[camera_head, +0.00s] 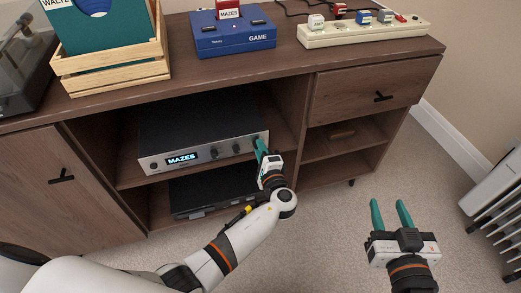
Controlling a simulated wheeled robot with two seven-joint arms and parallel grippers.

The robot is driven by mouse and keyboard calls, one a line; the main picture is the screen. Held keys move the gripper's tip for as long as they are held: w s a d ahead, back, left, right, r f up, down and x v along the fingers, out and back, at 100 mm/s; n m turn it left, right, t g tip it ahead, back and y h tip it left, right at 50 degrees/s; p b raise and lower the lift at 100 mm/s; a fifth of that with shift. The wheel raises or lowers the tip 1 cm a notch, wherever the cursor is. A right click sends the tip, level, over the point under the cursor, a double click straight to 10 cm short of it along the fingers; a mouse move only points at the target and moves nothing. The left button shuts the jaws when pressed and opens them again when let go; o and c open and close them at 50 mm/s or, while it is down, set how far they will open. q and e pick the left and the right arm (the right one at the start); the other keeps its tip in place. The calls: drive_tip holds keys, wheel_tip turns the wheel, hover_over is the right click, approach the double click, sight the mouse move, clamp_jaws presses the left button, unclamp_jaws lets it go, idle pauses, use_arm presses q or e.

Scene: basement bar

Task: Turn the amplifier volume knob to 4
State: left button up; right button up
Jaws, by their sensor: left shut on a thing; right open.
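The amplifier (199,118) sits on the upper open shelf of the cabinet. It has a black top, a silver front and a lit display (182,159) reading "MAZES". Two small dark knobs (214,153) show right of the display. My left gripper (259,146) is at the right end of the front panel, with its teal fingers shut on a knob there. That knob is mostly hidden by the fingers, and its setting cannot be read. My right gripper (390,204) is open and empty, above the carpet right of the cabinet.
A second black device (212,193) lies on the shelf below. The wooden cabinet (358,90) carries a record crate (112,73), a blue game console (233,42) and a power strip (365,34). A white radiator (500,190) stands at right. Carpet (330,240) around my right gripper is clear.

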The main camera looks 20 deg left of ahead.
use_arm(q)
drive_tip(key=o, duration=1)
drive_tip(key=p+v, duration=0.2)
drive_tip(key=v, duration=1)
use_arm(e)
drive_tip(key=s+d+f+g+h, duration=0.1)
drive_tip(key=s+d+f+g, duration=0.1)
drive_tip(key=s+f+g, duration=0.2)
wheel_tip(320, 180, down, 2)
drive_tip(key=shift+f+g+h, duration=0.25)
drive_tip(key=shift+g+h, duration=0.05)
drive_tip(key=shift+g, duration=0.3)
drive_tip(key=shift+s+d, duration=0.1)
